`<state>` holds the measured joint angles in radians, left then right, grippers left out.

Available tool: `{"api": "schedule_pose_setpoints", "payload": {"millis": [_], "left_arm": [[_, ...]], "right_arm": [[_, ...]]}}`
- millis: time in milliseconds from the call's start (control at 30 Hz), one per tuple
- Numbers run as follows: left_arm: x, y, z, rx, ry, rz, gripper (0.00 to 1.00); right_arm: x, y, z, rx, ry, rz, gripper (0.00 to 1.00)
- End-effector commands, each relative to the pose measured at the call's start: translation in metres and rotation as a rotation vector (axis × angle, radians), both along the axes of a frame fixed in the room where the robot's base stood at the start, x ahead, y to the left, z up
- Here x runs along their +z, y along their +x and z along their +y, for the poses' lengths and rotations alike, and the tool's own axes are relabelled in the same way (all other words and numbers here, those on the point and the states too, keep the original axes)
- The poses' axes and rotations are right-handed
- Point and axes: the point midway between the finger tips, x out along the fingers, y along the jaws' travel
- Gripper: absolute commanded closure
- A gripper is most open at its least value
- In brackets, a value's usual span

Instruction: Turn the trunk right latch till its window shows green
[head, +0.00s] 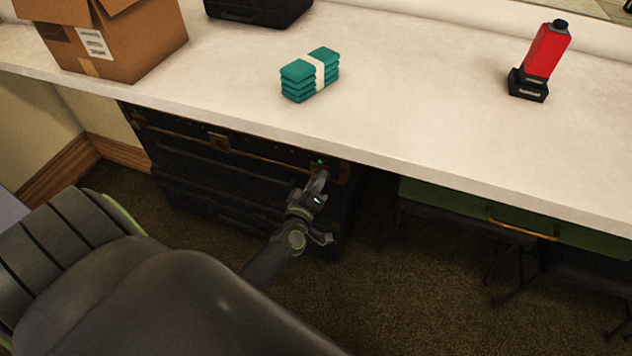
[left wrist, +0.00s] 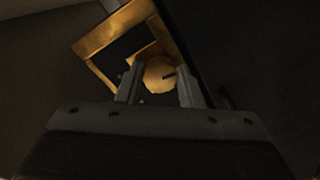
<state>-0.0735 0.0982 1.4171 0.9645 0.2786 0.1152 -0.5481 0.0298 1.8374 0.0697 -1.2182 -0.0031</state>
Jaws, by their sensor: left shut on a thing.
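The black trunk (head: 215,170) with brass trim stands on the carpet under the counter. Its right latch (head: 319,166) is brass, at the trunk's upper right, and a small green spot shows there in the head view. My left gripper (head: 318,180) is at this latch. In the left wrist view, the fingers of my left gripper (left wrist: 158,88) are on either side of the latch's round brass knob (left wrist: 160,74), shut on it. The latch's window cannot be made out in that view. My right gripper is in neither view.
The pale counter (head: 420,130) overhangs the trunk. On it are a cardboard box (head: 125,45), a banded teal stack (head: 309,75), a red and black object (head: 541,60) and a black case (head: 258,10). A green drawer (head: 480,205) with a brass handle is right of the trunk.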

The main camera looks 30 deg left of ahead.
Motion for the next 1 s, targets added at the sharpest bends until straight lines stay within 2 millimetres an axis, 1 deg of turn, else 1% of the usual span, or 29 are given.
{"api": "schedule_pose_setpoints", "payload": {"millis": [300, 700, 733, 900, 1000], "left_arm": [[-0.001, -0.0008, 0.0001, 0.0, -0.074, -0.015, 0.89], [-0.001, -0.0009, 0.0001, 0.001, -0.079, -0.017, 0.89], [-0.001, -0.0009, 0.0001, 0.001, -0.079, -0.017, 0.65], [-0.0006, -0.0006, 0.0001, 0.0, -0.079, -0.017, 0.44], [-0.0004, -0.0004, 0.0, 0.0, -0.079, -0.017, 0.44]], "right_arm": [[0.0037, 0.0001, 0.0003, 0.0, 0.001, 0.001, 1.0], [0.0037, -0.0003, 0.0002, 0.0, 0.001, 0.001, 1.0], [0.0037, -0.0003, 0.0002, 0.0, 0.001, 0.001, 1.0], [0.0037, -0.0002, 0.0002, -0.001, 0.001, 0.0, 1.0], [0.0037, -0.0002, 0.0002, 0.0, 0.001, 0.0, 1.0]]}}
